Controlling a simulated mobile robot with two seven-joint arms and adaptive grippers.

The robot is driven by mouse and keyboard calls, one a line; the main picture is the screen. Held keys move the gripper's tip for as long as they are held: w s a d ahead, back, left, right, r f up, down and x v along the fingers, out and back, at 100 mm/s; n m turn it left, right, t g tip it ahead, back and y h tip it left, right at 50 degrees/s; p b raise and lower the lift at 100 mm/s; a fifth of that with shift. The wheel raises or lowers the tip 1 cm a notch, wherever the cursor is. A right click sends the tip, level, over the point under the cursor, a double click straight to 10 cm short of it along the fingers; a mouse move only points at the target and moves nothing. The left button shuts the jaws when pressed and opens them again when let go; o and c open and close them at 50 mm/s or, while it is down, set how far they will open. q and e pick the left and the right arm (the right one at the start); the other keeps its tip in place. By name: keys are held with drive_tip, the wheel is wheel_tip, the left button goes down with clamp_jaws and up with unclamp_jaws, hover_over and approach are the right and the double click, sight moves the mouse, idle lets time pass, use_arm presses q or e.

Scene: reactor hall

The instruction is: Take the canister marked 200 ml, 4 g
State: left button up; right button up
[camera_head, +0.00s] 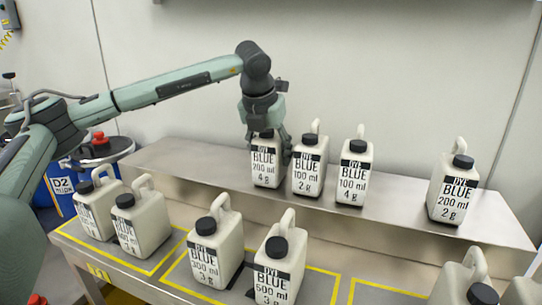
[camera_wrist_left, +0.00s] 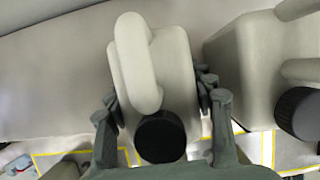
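The canister marked BLUE 200 ml, 4 g (camera_head: 265,169) stands upright on the raised metal shelf, leftmost in its row. It is pale with a dark cap. My left gripper (camera_head: 268,140) is over it from above, with fingers on either side of its upper body; the fingers hide part of the top. In the left wrist view the canister (camera_wrist_left: 152,80) lies between the fingertips of the left gripper (camera_wrist_left: 160,95), its handle and cap facing the camera. The fingertips are close to its sides; whether they press on it is unclear. My right gripper is out of view.
On the shelf (camera_head: 400,222), the 100 ml, 2 g canister (camera_head: 309,168) stands close to the right of the gripper, then the 100 ml, 4 g one (camera_head: 354,174). The 200 ml, 2 g one (camera_head: 453,192) is farther right. Several canisters stand on the lower table in front.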

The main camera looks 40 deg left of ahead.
use_arm(q)
drive_tip(key=c, duration=0.7)
drive_tip(key=shift+r, duration=0.1)
drive_tip(key=shift+c, duration=0.3)
drive_tip(key=shift+r, duration=0.1)
